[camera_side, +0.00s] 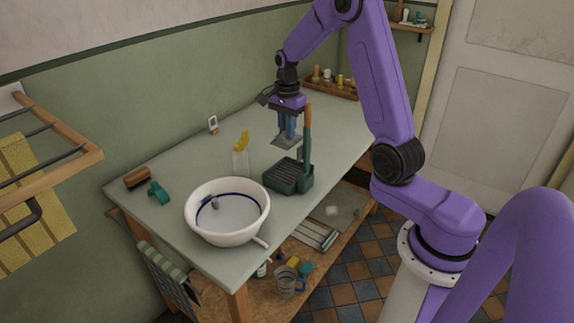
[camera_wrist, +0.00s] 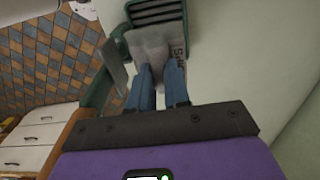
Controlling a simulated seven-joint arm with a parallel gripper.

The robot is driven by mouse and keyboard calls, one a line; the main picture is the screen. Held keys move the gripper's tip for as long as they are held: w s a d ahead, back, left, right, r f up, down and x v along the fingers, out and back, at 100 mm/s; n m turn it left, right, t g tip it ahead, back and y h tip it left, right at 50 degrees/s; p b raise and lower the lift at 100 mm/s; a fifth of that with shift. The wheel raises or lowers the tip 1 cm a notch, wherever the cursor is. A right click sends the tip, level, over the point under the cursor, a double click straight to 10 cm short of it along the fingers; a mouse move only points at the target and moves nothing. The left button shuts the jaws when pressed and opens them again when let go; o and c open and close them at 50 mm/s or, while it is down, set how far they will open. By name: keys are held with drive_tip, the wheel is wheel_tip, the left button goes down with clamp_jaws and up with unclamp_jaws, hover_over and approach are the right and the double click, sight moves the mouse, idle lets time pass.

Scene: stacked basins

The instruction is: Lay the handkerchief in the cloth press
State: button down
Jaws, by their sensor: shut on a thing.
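The handkerchief (camera_side: 285,142) is a flat grey piece hanging in the tips of my gripper (camera_side: 287,136). The jaws are shut on it. The green cloth press (camera_side: 288,180) stands on the table below and just in front of it, with a ribbed bed and an upright wooden lever (camera_side: 308,125). In the wrist view the handkerchief (camera_wrist: 152,45) spreads out beyond my gripper (camera_wrist: 160,73) and overlaps the near part of the press's slatted bed (camera_wrist: 157,12). The side view shows the handkerchief above the press, apart from it.
A white basin (camera_side: 205,228) stands at the table's front, with a clear yellow-topped bottle (camera_side: 241,162) behind it. A brown brush (camera_side: 137,178) and a teal item (camera_side: 158,192) lie at left.

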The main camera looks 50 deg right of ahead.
wheel_tip(320, 180, down, 12)
drive_tip(key=shift+f, duration=0.1)
idle(0.4)
drive_tip(key=shift+f, duration=0.1)
drive_tip(key=c, duration=1.1)
unclamp_jaws()
